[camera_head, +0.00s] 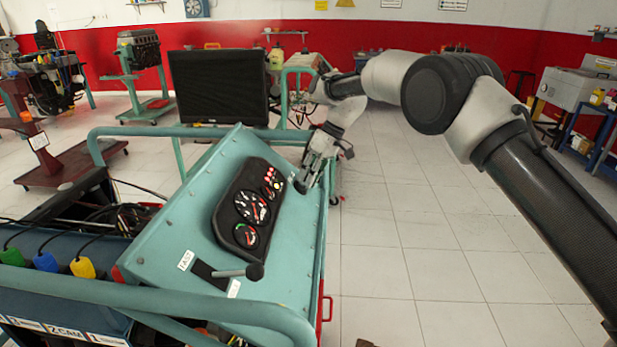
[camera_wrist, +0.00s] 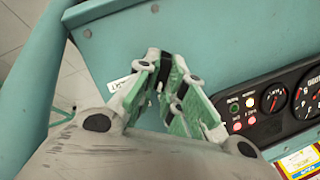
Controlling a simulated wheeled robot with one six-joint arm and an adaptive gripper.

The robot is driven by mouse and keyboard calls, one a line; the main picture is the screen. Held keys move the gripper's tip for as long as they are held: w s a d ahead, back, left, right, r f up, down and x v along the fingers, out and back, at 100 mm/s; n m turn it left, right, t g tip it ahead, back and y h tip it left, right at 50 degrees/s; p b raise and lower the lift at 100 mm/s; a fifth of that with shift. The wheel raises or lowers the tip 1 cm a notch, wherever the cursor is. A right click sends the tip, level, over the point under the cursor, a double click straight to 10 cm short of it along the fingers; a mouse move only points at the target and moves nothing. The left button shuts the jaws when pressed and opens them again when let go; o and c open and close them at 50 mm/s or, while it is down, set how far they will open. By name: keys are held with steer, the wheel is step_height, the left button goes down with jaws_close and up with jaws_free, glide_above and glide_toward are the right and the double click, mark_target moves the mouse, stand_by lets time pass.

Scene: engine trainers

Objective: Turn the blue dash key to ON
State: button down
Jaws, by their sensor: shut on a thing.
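The teal dash panel (camera_head: 172,222) slopes up on the trainer stand and fills much of the wrist view (camera_wrist: 225,40). My gripper (camera_head: 303,184) is at the panel's upper right edge, beyond the black gauge cluster (camera_head: 224,226). In the wrist view its fingers (camera_wrist: 165,62) are closed in on the dash key, pressed near the panel face. A small dark piece (camera_wrist: 152,55) shows at the fingertips and may be the key; the rest is hidden by the fingers. A white label (camera_wrist: 119,84) sits beside the fingertips. The key's switch position cannot be read.
A black-knobbed lever (camera_head: 254,271) stands at the panel's lower end. Teal tube rails (camera_head: 215,132) surround the stand, with a black monitor (camera_head: 219,86) behind. Blue, yellow and green connectors (camera_head: 46,262) are at lower left. The tiled floor on the right is clear.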

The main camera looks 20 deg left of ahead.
steer(key=shift+w+m, duration=0.1)
steer(key=shift+m, duration=0.7)
steer(key=shift+g, duration=0.3)
steer(key=c, duration=1.5)
jaws_free()
steer(key=v, duration=1.2)
steer(key=shift+d, duration=0.15)
